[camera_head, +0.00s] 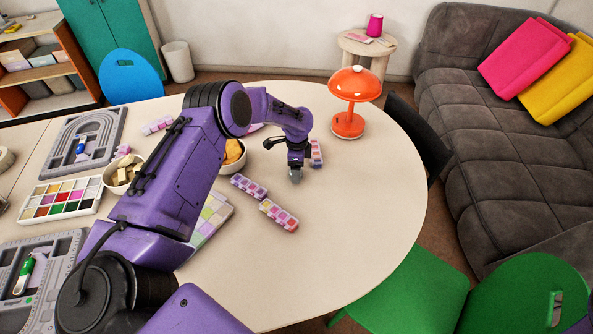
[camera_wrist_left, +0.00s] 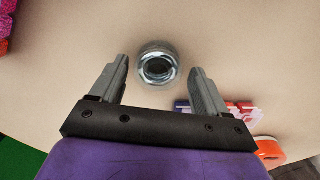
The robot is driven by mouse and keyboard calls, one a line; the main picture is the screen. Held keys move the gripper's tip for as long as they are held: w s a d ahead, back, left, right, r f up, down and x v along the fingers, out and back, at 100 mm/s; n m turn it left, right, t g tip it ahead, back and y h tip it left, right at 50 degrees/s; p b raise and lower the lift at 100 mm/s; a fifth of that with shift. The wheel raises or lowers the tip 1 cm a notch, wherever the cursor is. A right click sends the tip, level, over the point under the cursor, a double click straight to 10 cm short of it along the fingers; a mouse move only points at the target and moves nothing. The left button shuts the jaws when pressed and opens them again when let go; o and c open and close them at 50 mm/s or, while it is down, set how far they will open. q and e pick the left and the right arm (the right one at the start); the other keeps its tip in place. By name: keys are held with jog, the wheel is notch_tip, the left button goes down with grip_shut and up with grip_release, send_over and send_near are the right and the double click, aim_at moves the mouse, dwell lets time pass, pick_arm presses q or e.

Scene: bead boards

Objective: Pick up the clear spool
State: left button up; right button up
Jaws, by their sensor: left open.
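The clear spool (camera_wrist_left: 158,67), round, glassy and shiny with a dark centre, stands on the pale tabletop in the left wrist view. My left gripper (camera_wrist_left: 161,72) is open, with one grey finger on each side of the spool and a gap on both sides. The spool lies near the fingertips, not clasped. In the head view my left gripper (camera_head: 295,174) points down close to the tabletop, and I cannot make out the spool there apart from the fingers. My right gripper is not in view.
Pill-box-like bead strips (camera_head: 279,215) lie in front of the gripper, with another (camera_head: 316,153) just right of it. An orange lamp (camera_head: 350,100) stands behind. A bowl (camera_head: 232,160) is to the left. The table (camera_head: 350,220) is clear at the front right.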

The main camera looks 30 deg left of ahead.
pick_arm(q)
jog(key=shift+s+a+f, duration=0.1)
jog(key=shift+f, duration=0.2)
jog(key=shift+s+r, duration=0.15)
jog(key=shift+s, duration=0.05)
jog(key=shift+w, duration=0.1)
jog(key=c, duration=0.9)
jog(key=shift+c, duration=0.2)
